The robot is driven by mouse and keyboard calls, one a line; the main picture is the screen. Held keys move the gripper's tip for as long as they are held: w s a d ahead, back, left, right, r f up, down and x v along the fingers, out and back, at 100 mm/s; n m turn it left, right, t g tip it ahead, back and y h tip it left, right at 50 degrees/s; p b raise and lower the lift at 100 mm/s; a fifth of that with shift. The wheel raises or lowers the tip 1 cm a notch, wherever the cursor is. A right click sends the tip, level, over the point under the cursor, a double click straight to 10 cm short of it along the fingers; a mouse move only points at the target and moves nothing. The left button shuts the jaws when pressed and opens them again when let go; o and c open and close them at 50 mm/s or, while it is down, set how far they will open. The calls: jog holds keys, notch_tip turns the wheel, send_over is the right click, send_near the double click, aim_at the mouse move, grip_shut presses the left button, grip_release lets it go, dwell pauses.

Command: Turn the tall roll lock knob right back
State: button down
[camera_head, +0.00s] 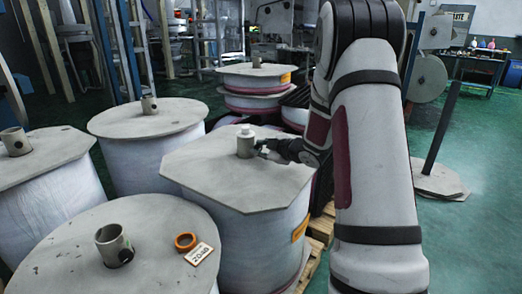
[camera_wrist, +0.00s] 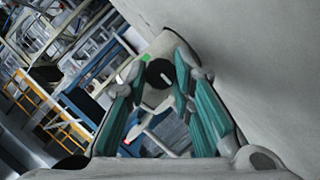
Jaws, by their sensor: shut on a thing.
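The tall roll (camera_head: 225,180) with the eight-sided grey top stands mid-scene in the head view. A short pale tube (camera_head: 244,146) stands upright at the middle of its top. My gripper (camera_head: 265,148) reaches in from the right, low over the top, at the tube's right side. In the wrist view the round black lock knob (camera_wrist: 159,74) with a white line on its face sits between the tips of my teal-padded fingers (camera_wrist: 161,70). The fingers are shut on it. A small green patch shows beside the knob. In the head view my gripper hides the knob.
A nearer roll top (camera_head: 70,250) carries a tube (camera_head: 109,240), an orange ring (camera_head: 185,241) and a small label card (camera_head: 198,254). More rolls stand left and behind. A dark post (camera_head: 440,130) stands at right; green floor (camera_head: 480,165) there is mostly clear.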

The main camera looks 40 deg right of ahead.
jog(key=shift+f, duration=0.1)
jog(key=c, duration=1.4)
grip_release()
jog(key=shift+o, duration=0.2)
jog(key=v, duration=1.2)
